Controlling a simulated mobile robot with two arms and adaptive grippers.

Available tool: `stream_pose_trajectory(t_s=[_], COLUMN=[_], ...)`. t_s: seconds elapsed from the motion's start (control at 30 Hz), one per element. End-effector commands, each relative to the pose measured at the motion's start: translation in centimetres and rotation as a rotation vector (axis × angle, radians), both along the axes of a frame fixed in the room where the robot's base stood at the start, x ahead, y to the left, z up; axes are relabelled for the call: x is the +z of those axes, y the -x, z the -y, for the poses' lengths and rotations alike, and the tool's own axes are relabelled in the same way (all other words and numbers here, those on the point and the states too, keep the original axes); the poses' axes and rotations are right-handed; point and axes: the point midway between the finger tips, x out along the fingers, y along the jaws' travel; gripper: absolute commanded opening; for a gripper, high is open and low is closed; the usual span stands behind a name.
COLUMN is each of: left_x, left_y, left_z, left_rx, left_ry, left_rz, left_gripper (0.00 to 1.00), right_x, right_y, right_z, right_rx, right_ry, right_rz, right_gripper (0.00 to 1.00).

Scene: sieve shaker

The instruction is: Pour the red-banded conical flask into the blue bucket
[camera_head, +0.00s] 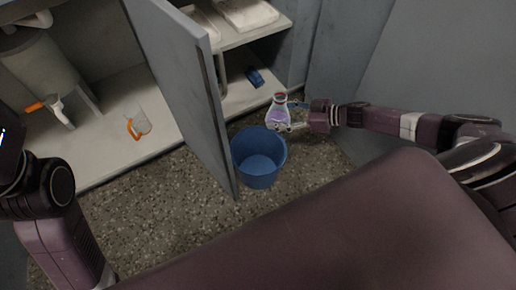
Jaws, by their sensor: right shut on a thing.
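The conical flask (279,116) has a red band at its neck and purple liquid inside. It stands about upright in the head view, right of the open cabinet door. My right gripper (296,116) is shut on the flask from its right side. The blue bucket (258,172) stands on the speckled floor, just below and left of the flask in the picture. The bucket's inside looks empty. My left arm shows at the left edge; its gripper is not clearly in view.
An open grey cabinet door (187,88) stands close left of the bucket. A beaker with an orange handle (140,124) is on the cabinet's lower shelf. A dark blue object (255,76) lies on the shelf behind the flask. The speckled floor (170,200) in front is clear.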

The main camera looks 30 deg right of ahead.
Motion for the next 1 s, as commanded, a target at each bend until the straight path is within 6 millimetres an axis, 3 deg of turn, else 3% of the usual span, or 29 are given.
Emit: stream_pose_trajectory(t_s=[0.43, 1.0], left_x=[0.6, -1.0], left_y=[-0.2, -1.3], left_z=[-0.1, -0.2], left_rx=[-0.003, -0.005], left_ry=[0.006, 0.001], left_rz=[-0.014, -0.086], left_gripper=[0.40, 0.40], right_x=[0.8, 2.0], right_y=[0.0, 0.1], right_z=[-0.1, -0.3], right_rx=[-0.002, -0.004], right_ry=[0.082, 0.327], right_rz=[0.047, 0.192], right_gripper=[0.27, 0.27])
